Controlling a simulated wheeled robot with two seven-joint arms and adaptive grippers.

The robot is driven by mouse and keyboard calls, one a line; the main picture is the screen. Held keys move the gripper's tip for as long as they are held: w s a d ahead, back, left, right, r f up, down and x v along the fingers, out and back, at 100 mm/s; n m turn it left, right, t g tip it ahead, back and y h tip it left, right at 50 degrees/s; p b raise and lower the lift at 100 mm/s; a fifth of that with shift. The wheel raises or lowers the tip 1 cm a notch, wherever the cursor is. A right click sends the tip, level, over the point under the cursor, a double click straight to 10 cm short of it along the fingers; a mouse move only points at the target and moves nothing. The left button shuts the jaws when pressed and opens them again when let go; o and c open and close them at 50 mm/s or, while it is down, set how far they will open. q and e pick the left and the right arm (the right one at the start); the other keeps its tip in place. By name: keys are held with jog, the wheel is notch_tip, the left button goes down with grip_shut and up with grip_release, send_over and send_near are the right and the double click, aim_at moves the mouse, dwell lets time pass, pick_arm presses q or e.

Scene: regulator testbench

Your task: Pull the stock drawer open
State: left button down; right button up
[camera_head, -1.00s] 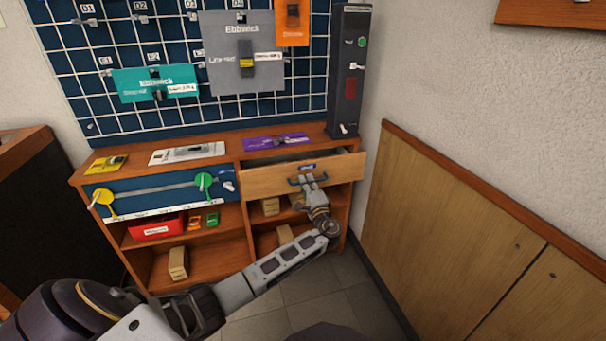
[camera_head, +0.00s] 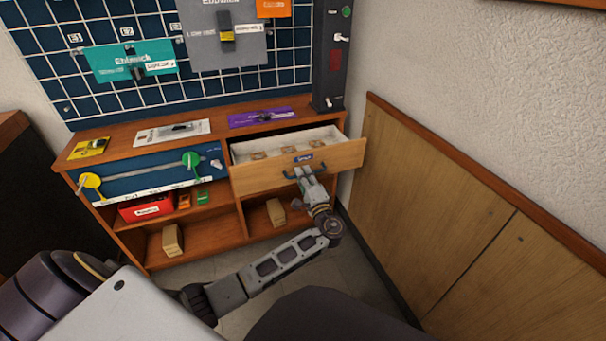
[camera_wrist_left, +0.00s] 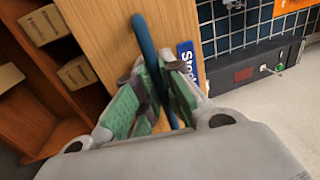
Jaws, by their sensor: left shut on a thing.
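The stock drawer (camera_head: 334,161) is a light wooden drawer with a white inside, at the upper right of the cabinet. It stands part-way out, and several small tan items (camera_head: 288,149) lie in it. Its front carries a blue label and a dark blue bar handle (camera_head: 290,175). My left gripper (camera_head: 306,173) is at the handle. In the left wrist view the green-padded fingers of my left gripper (camera_wrist_left: 158,92) are shut around the blue handle (camera_wrist_left: 146,50), beside the blue label (camera_wrist_left: 187,62). My right gripper is not in view.
The wooden cabinet (camera_head: 130,138) holds a red box (camera_head: 146,207) and tan boxes (camera_head: 173,240) on its shelves. A dark grey control box (camera_head: 331,60) stands on its right end. A wood-panelled wall (camera_head: 440,200) is close on the right. Grey floor lies in front.

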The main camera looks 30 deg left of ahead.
pick_arm(q)
jog(key=c, duration=1.5)
grip_release()
jog(key=shift+d, duration=0.1)
jog(key=shift+v, duration=5.95)
jog(key=shift+f, duration=0.1)
